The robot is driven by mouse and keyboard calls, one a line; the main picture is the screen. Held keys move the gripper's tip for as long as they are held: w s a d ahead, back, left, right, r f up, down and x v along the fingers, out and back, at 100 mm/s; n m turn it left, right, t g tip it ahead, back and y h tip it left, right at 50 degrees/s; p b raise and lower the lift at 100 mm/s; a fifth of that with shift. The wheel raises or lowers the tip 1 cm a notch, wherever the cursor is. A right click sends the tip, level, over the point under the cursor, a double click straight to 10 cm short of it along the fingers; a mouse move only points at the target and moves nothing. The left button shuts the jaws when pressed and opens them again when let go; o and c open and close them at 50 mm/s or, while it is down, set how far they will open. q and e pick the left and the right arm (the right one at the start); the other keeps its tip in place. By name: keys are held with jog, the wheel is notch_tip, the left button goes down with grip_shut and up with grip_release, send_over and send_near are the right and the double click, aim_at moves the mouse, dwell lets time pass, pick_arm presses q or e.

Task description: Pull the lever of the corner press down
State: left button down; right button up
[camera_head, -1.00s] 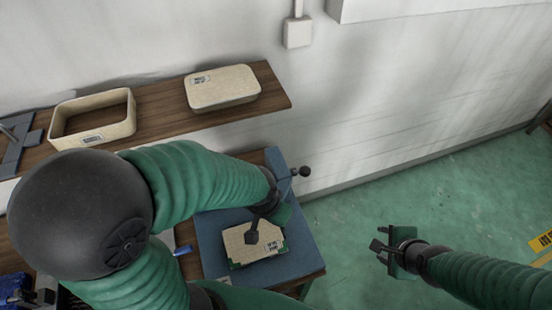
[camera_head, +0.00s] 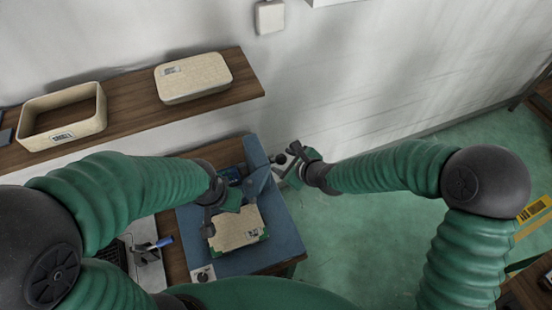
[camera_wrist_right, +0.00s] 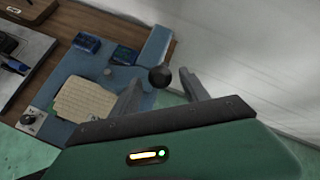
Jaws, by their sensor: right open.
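The blue corner press (camera_head: 285,232) stands on the wooden table, with an upright blue wall at its back. The lever's black ball knob (camera_head: 280,158) sticks out at the back right. My right gripper (camera_head: 294,160) is open beside the knob. In the right wrist view, the knob (camera_wrist_right: 160,76) shows between the two spread fingertips; I cannot tell whether they touch it. A beige panel (camera_head: 238,230) with green corners lies on the press. My left gripper (camera_head: 210,218) is over the panel's upper left part; its jaws are too unclear to read.
A wooden shelf (camera_head: 140,112) on the wall holds an open beige tray (camera_head: 98,122) and a closed one (camera_head: 193,78). A white box with a knob (camera_wrist_right: 33,120) sits at the press's front corner.

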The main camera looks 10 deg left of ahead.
jog(key=x, duration=0.4)
jog(key=shift+w+d+f+p, duration=0.2)
jog(key=shift+d+f+p, duration=0.1)
jog(key=shift+d, duration=0.05)
jog(key=shift+a+f, duration=0.1)
jog(key=shift+a, duration=0.4)
jog(key=shift+w+a, duration=0.1)
jog(key=shift+a, duration=0.1)
jog(key=c, duration=0.5)
jog(key=shift+d, duration=0.25)
grip_shut()
jog(key=shift+w, duration=0.15)
